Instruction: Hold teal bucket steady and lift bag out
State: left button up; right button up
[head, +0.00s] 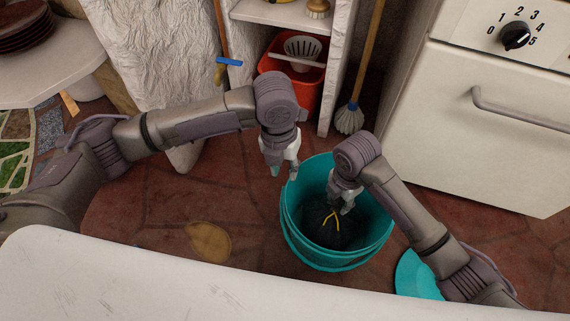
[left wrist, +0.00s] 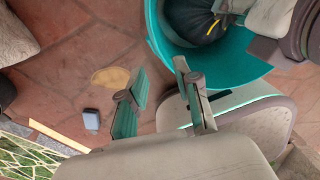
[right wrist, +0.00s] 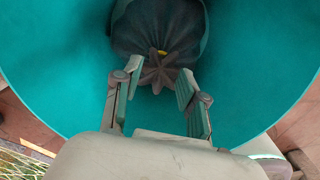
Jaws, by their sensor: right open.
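The teal bucket (head: 300,235) stands upright on the tiled floor. A black bag (head: 325,228) with a yellow tie sits inside it; the bag (right wrist: 160,25) also shows in the right wrist view, its gathered neck toward my fingers. My right gripper (head: 341,206) is over the bucket's mouth, pointing down at the bag. Its fingers (right wrist: 159,75) are open around the tip of the gathered neck; contact cannot be told. My left gripper (head: 280,170) is open and empty by the bucket's far left rim. In the left wrist view the bucket rim (left wrist: 165,45) lies just past its fingers (left wrist: 160,70).
A white counter edge (head: 130,285) spans the near side. An oven (head: 490,125) stands at right, a shelf with a red bucket (head: 275,65) behind, and a broom (head: 351,118) beside it. A teal lid (head: 415,275) and a yellowish patch (head: 208,241) are on the floor.

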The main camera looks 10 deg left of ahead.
aim_at(288, 199)
pick_arm(q)
jog(key=f, duration=0.9)
jog(key=d+f, duration=0.1)
jog(key=f, duration=0.3)
jog(key=shift+s+f, duration=0.1)
jog(key=shift+f, duration=0.15)
grip_shut()
